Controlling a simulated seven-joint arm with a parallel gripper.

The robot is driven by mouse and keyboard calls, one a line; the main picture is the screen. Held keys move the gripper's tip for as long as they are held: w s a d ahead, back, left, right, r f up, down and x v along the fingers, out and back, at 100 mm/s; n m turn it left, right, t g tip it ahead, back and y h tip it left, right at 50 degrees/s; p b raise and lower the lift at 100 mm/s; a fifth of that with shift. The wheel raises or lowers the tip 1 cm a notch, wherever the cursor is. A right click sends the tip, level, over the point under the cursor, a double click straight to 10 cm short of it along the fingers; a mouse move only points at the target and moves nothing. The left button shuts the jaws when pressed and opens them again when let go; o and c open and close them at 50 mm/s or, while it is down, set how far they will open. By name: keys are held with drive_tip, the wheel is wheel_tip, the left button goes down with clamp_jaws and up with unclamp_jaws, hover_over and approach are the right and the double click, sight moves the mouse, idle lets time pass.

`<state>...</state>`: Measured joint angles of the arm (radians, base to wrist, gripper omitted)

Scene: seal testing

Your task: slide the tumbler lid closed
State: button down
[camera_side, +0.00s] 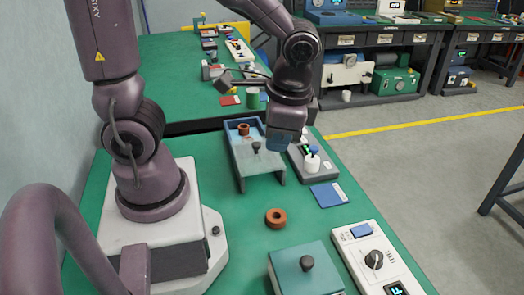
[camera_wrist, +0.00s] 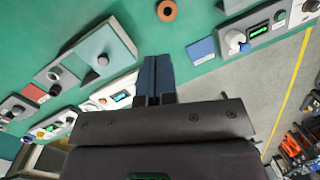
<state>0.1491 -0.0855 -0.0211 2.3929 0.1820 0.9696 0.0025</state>
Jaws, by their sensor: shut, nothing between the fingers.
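The tumbler, a blue open-topped box (camera_side: 232,150), stands in the middle of the green bench in the side view. Its pale sliding lid (camera_side: 262,165), with a dark knob (camera_side: 256,147), lies over the near part. The far part is uncovered and shows an orange ring (camera_side: 243,128) inside. My gripper (camera_side: 279,146), with blue fingers, is just right of the knob in the picture, seemingly above the box's right side; I see no contact. In the wrist view my gripper (camera_wrist: 156,62) is shut and empty, and the tumbler's knob does not show.
A loose orange ring (camera_side: 276,217) and a blue card (camera_side: 328,194) lie nearby. A device with a white knob (camera_side: 312,163) stands close right of the tumbler. A teal knobbed box (camera_side: 290,262) and a dial panel (camera_side: 350,245) are at the front.

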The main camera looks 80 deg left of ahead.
drive_tip(key=a+f+m+g+y, duration=0.2)
drive_tip(key=f+m+y, duration=0.2)
drive_tip(key=f+y, duration=0.15)
drive_tip(key=a+f+m+g+y, duration=0.2)
drive_tip(key=f+m+g+y, duration=0.15)
drive_tip(key=f, duration=0.35)
drive_tip(key=m+t+y, duration=0.4)
drive_tip(key=m+y, duration=0.1)
drive_tip(key=m, duration=0.1)
approach(259, 147)
drive_tip(key=shift+n, duration=0.25)
drive_tip(key=x, duration=0.7)
drive_tip(key=shift+s+a, duration=0.1)
drive_tip(key=shift+a, duration=0.15)
drive_tip(key=x, duration=0.5)
drive_tip(key=w+r+x, duration=0.1)
drive_tip(key=x, duration=0.3)
drive_tip(key=w+r+x, duration=0.1)
drive_tip(key=x, duration=0.4)
drive_tip(key=shift+a+r, duration=0.15)
drive_tip(key=shift+a, duration=0.6)
